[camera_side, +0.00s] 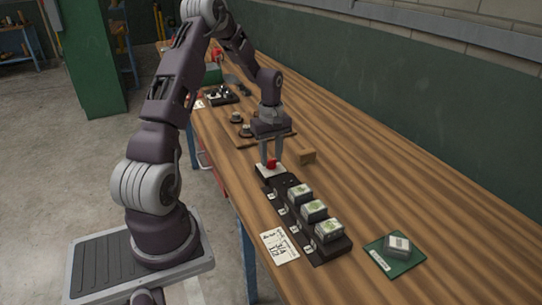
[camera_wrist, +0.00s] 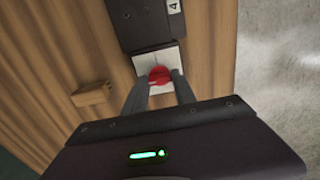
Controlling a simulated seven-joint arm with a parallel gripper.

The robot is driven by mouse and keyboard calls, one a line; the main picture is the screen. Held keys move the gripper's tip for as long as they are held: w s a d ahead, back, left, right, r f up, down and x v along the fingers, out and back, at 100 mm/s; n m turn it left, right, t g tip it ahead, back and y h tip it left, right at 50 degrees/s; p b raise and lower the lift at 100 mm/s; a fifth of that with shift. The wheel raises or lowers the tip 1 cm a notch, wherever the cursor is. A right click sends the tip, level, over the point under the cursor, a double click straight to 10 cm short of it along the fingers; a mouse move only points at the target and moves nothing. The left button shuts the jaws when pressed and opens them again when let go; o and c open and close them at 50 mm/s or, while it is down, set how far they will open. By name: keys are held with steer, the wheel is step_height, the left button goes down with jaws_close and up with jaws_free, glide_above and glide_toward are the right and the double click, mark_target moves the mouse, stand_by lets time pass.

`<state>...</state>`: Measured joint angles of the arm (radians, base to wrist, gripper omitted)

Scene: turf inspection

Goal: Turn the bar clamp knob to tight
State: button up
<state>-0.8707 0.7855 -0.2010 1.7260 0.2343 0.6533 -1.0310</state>
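A red knob (camera_side: 271,164) sits on a white plate (camera_side: 262,170) at the far end of a dark base strip (camera_side: 279,194) on the bench. In the wrist view the red knob (camera_wrist: 159,76) shows round against the white plate (camera_wrist: 140,66). My gripper (camera_side: 270,164) points down, with one finger on either side of the knob. In the wrist view its fingertips (camera_wrist: 160,77) flank the knob; whether they touch it or leave a thin gap cannot be made out. The knob's turn marking is not legible.
A wooden block (camera_side: 307,156) lies right of the gripper. Several grey blocks with green tops (camera_side: 314,209) stand on the strip. A paper card (camera_side: 279,247) and a green mat (camera_side: 381,262) with a grey block lie nearer. The bench's right side is clear.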

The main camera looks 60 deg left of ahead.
steer(key=shift+m, duration=0.4)
jaws_close()
steer(key=m, duration=0.8)
steer(key=shift+m, duration=0.3)
steer(key=m, duration=0.4)
steer(key=shift+m, duration=2.1)
steer(key=o, duration=1.1)
jaws_free()
